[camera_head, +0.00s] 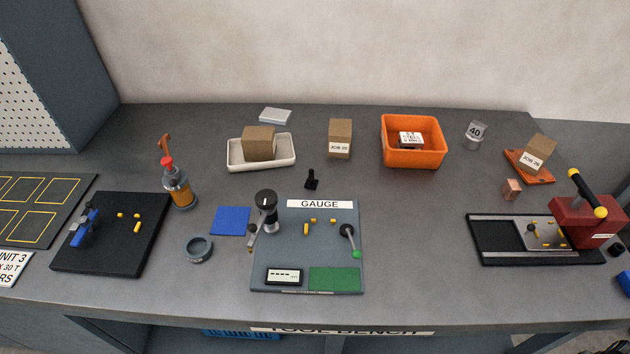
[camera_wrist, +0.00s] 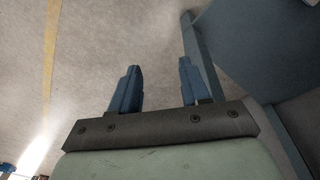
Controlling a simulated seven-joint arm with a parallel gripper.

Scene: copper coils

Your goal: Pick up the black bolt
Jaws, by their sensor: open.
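A small black piece (camera_head: 311,180), which looks like the black bolt, stands on the grey bench just behind the gauge board (camera_head: 262,281). It is too small to make out in detail. My gripper (camera_wrist: 158,66) shows only in the wrist view, with its two blue fingers apart and nothing between them. It faces the pale floor, away from the bench top, and the bolt is not in that view.
Behind the bolt are a white tray (camera_head: 284,164) with a carton, a box marked JOB (camera_head: 340,138) and an orange bin (camera_head: 413,157). A black fixture with a red press (camera_head: 585,222) stands right. An amber bottle (camera_head: 180,190) stands left. Bench right of the bolt is clear.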

